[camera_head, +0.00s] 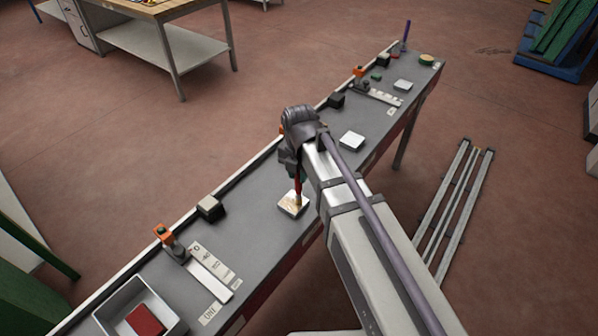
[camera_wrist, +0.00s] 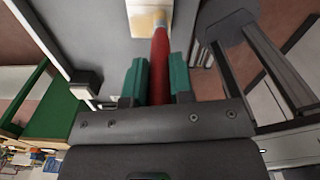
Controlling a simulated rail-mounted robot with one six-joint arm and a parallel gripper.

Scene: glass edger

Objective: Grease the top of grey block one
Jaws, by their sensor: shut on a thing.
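My gripper (camera_wrist: 158,78) has green fingers shut on a red-handled brush (camera_wrist: 160,62), which also shows in the head view (camera_head: 298,186). The brush points down, and its tip is at the top of a pale grey block (camera_head: 288,208) on the long bench. The same block (camera_wrist: 142,8) is at the top edge of the wrist view. A yellowish-brown patch shows on the block's top around the brush tip. Whether the tip presses on the surface is hard to tell. Two more pale blocks, a middle one (camera_head: 351,140) and a far one (camera_head: 403,85), lie farther along the bench.
The narrow grey bench (camera_head: 256,235) holds orange-topped clamps (camera_head: 164,234), dark blocks (camera_head: 210,207) along its back edge, and a grey tray (camera_head: 112,311) with a red block (camera_head: 145,320). A purple upright (camera_head: 406,35) stands at the far end. Metal rails (camera_head: 455,200) lie on the floor at right.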

